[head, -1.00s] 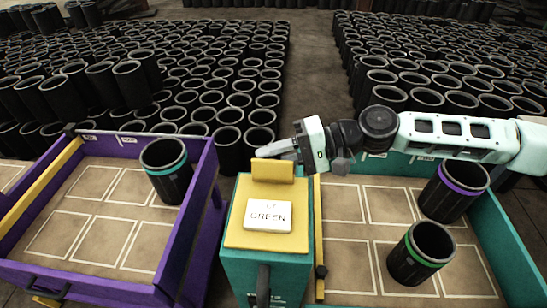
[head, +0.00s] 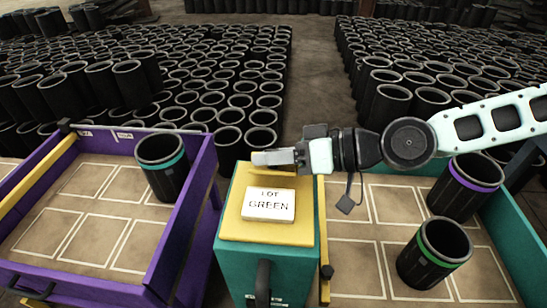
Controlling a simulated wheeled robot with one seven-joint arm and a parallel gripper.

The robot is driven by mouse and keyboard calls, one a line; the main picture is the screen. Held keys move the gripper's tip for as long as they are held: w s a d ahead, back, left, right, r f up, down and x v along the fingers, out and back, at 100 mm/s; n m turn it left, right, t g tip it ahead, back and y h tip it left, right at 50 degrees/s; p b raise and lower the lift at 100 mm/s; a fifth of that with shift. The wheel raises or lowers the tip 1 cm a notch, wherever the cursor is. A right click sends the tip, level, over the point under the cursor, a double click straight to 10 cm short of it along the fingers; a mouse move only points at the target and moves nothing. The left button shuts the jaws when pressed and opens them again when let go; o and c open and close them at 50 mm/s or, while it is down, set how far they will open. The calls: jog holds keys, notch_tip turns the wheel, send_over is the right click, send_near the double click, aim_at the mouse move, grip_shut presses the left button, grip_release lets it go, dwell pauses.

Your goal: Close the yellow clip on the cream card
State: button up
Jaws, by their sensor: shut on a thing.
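The cream card (head: 268,205), printed "LOT GREEN", lies on the yellow plate (head: 233,225) on top of the teal cabinet (head: 235,264). Its whole face shows. My gripper (head: 268,158) reaches in from the right at the plate's far edge, just beyond the card. Its jaws are shut on the yellow clip, which they mostly hide. I cannot tell the clip's exact angle.
A purple-walled tray (head: 180,225) at left holds a teal-banded sleeve (head: 163,167). The teal-walled tray (head: 490,222) at right holds a purple-banded sleeve (head: 465,187) and a green-banded sleeve (head: 434,252). Many black sleeves stand behind.

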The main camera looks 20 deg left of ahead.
jog(key=f+n+b, duration=0.1)
jog(key=b, duration=0.1)
jog(key=s+n+t+b, duration=0.1)
jog(key=n, duration=0.1)
jog(key=shift+s+d+f+t+y+b, duration=0.1)
jog(key=shift+d+f+t+y+b, duration=0.1)
jog(key=shift+f+t+y+b, duration=0.15)
jog(key=shift+s+f+n+y+b, duration=0.15)
jog(key=shift+n+y+b, duration=0.2)
jog(key=shift+n+b, duration=0.7)
jog(key=shift+t, duration=0.35)
jog(key=o, duration=1)
jog(key=shift+d, duration=0.1)
